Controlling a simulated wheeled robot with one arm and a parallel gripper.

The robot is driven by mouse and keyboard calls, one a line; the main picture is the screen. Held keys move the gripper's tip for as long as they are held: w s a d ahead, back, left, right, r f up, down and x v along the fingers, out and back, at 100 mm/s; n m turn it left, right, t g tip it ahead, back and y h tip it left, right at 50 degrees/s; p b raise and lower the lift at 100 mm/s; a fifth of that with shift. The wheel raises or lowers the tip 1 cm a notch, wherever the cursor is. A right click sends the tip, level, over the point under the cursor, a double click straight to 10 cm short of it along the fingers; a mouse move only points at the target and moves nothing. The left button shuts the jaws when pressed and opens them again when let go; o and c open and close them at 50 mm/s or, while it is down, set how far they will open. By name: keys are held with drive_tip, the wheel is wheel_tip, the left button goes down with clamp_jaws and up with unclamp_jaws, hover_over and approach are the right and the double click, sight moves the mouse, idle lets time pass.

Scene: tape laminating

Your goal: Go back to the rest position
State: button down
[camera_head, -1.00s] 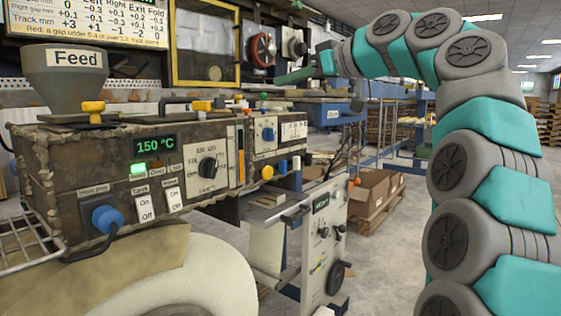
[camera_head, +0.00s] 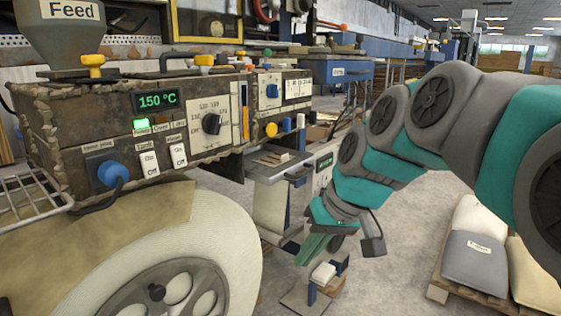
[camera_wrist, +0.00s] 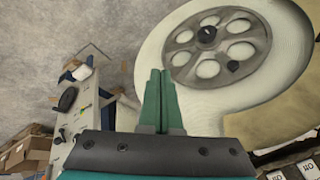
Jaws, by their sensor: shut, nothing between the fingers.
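My gripper (camera_head: 312,246) is at the lower middle of the head view, at the end of my grey and teal arm. Its green fingers point down and to the left, over the floor right of a big cream roll (camera_head: 232,240). In the wrist view the fingers (camera_wrist: 160,75) are together with nothing between them. The roll's grey hub (camera_wrist: 215,45) shows at the upper right there. The gripper appears apart from the roll and the machine.
The brown machine (camera_head: 75,130) with a green 150 °C display (camera_head: 158,101) stands at the left. A control panel (camera_wrist: 80,125) is left of my fingers in the wrist view. Sacks (camera_head: 475,262) lie on a pallet at the right. Bare floor (camera_head: 400,215) lies between.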

drive_tip(key=s+d+f+m+g+h, duration=0.1)
drive_tip(key=s+d+f+g+h, duration=0.1)
drive_tip(key=s+d+f, duration=0.3)
drive_tip(key=s+d+f+m+g+h, duration=0.2)
drive_tip(key=s+d+f, duration=0.3)
drive_tip(key=s+f, duration=0.8)
drive_tip(key=s, duration=0.5)
drive_tip(key=shift+s+d, duration=0.15)
drive_tip(key=shift+d, duration=0.1)
